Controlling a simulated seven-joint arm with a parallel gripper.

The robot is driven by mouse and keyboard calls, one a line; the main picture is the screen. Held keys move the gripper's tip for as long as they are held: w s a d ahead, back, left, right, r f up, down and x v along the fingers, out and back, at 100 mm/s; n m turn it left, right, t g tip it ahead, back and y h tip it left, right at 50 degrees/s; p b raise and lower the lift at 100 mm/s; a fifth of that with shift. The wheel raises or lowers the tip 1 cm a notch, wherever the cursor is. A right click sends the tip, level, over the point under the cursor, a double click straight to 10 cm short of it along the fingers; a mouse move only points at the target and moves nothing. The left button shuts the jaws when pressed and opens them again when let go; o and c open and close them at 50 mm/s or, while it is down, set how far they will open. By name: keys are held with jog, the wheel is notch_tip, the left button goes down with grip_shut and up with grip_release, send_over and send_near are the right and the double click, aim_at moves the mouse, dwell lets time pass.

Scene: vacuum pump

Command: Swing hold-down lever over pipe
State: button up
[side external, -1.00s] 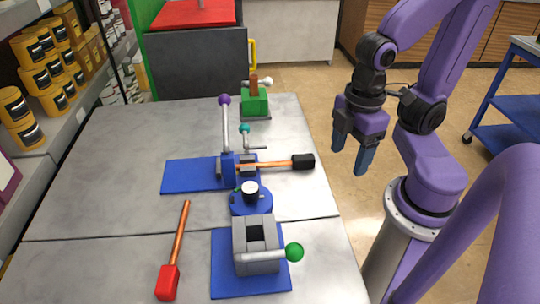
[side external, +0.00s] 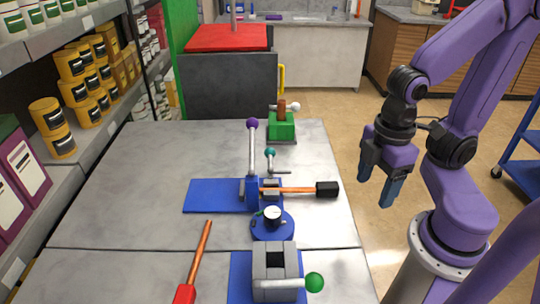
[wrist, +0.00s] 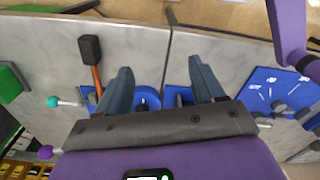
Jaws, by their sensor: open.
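A blue fixture (side external: 215,196) on the table has an upright grey lever (side external: 252,152) with a purple knob. A copper-coloured pipe (side external: 295,190) with a black end lies across it, pointing right. A shorter lever with a teal knob (side external: 270,153) stands just behind the pipe. In the wrist view, the black end (wrist: 90,48), teal knob (wrist: 53,101) and purple knob (wrist: 45,152) show at the left. My gripper (side external: 378,188) is open and empty, in the air right of the table, apart from the levers. Its two fingers (wrist: 160,85) show spread in the wrist view.
A round blue piece (side external: 272,226) and a grey block with a green-knobbed lever (side external: 315,283) stand nearer the camera. A red-ended rod (side external: 200,250) lies at front left. A green fixture (side external: 282,127) stands at the back. The left tabletop is clear.

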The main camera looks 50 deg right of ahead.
jog(key=shift+c, duration=0.3)
jog(key=shift+c, duration=0.5)
notch_tip(320, 180, up, 5)
jog(key=m+t+y, duration=0.1)
jog(key=m, duration=1.8)
send_over(271, 148)
jog(key=s+d, duration=0.2)
jog(key=d, duration=0.1)
jog(key=a+f, duration=0.1)
jog(key=f, duration=0.4)
jog(key=w+a+f, duration=0.1)
jog(key=f, duration=0.4)
jog(key=w+a+f, duration=0.1)
jog(key=f, duration=0.5)
jog(key=shift+c, duration=0.2)
grip_shut()
